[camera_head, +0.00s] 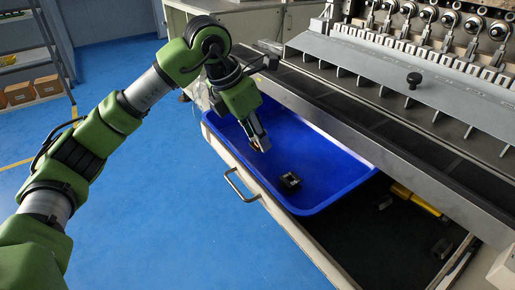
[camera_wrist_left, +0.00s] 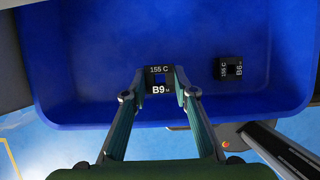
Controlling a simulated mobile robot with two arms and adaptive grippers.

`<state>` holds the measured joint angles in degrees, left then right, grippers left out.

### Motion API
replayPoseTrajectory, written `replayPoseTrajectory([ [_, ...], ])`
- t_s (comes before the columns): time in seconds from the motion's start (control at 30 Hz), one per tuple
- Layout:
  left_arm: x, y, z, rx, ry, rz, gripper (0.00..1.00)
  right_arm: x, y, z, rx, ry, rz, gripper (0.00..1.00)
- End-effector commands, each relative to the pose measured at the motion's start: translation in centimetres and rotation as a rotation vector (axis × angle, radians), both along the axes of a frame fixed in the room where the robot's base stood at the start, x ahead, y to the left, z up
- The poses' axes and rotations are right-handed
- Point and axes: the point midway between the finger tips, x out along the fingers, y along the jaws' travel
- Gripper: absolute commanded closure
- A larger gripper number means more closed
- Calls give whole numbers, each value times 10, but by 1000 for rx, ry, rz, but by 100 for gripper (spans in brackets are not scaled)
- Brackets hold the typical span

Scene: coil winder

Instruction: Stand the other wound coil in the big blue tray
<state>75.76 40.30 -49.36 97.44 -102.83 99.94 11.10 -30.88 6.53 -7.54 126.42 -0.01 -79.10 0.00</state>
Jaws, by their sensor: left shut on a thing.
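The big blue tray (camera_head: 325,160) sits in an open drawer under the machine. One black wound coil (camera_head: 290,181) stands on its floor; in the left wrist view this coil (camera_wrist_left: 230,68) carries the marks "155 C" and "B6". My left gripper (camera_head: 261,144) points down over the tray, to the left of that coil and apart from it. In the left wrist view my left gripper (camera_wrist_left: 159,88) is shut on another black coil (camera_wrist_left: 159,71) marked "155 C" and "B9". The fingers mostly hide the held coil in the head view. I cannot tell its exact height above the floor. My right gripper is not in view.
The drawer front with its handle (camera_head: 240,188) lies along the tray's near side. The machine's long metal edge (camera_head: 340,128) overhangs the tray's far side. A yellow tool (camera_head: 415,198) lies in the drawer right of the tray. Most of the tray floor is bare.

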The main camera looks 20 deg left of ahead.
Motion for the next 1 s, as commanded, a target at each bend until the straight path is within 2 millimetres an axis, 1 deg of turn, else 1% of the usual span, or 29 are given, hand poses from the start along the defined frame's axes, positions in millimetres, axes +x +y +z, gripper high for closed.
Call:
replayPoseTrajectory([
  [0.13, 8, 2, -13, -1, 3, 0, 85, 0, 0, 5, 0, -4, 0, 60],
  [0.2, 7, 2, -25, 2, 4, 0, 85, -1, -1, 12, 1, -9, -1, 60],
  [0.3, 7, 2, -38, -1, 2, -2, 85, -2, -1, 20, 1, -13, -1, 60],
  [0.73, 7, 2, -42, 0, 0, -1, 85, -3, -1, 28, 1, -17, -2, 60],
  [0.77, 7, 2, -42, 0, 0, -1, 66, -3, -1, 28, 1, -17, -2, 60],
  [0.8, 7, 2, -42, 0, 0, -1, 57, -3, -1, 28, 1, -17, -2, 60],
  [1.0, 7, 2, -42, 0, 0, -1, 57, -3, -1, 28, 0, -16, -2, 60],
])
